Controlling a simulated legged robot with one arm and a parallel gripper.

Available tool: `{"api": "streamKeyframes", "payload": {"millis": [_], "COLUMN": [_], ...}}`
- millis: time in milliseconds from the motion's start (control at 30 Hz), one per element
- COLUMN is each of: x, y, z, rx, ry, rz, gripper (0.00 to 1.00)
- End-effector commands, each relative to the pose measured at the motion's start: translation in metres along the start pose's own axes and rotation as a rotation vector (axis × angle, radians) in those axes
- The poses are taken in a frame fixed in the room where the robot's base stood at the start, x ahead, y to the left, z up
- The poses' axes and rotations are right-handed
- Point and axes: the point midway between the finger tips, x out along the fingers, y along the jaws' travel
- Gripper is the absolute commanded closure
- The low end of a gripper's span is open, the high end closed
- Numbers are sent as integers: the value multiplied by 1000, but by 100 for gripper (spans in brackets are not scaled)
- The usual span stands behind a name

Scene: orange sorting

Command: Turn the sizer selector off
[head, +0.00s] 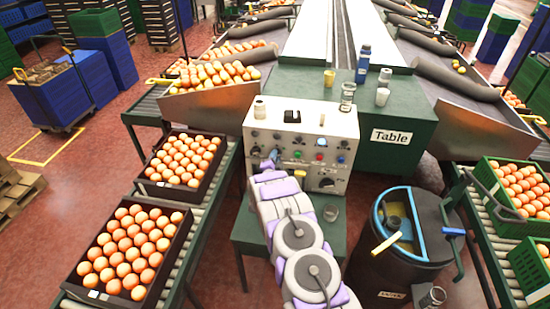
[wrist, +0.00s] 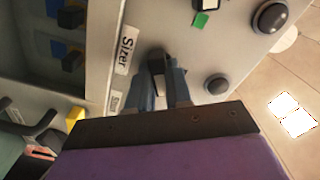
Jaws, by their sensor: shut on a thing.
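The control panel (head: 300,125) is a light box with several knobs and coloured buttons on its front. In the wrist view, the "Sizer" label (wrist: 126,50) is beside a dark selector knob (wrist: 157,54). My gripper (wrist: 168,75) is at this selector, its two fingers closed around it. The fingers hide most of the knob, so I cannot tell which way it points. In the head view, my gripper (head: 270,165) is against the lower left front of the panel, and my arm covers part of that front.
Other knobs (wrist: 270,16) and (wrist: 217,84) sit close to my gripper on the panel. A green table (head: 400,120) with cups and a bottle stands behind. Crates of oranges (head: 100,220) line the left conveyor. A dark bin (head: 400,265) stands at the right.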

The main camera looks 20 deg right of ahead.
Motion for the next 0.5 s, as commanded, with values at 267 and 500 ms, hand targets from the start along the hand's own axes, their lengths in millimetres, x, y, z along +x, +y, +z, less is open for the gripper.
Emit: {"api": "streamKeyframes", "payload": {"millis": [267, 500], "x": [0, 0], "y": [-1, -2], "z": [0, 0], "rx": [-151, -367], "ry": [-3, -3], "rz": [1, 1], "gripper": [100, 100]}}
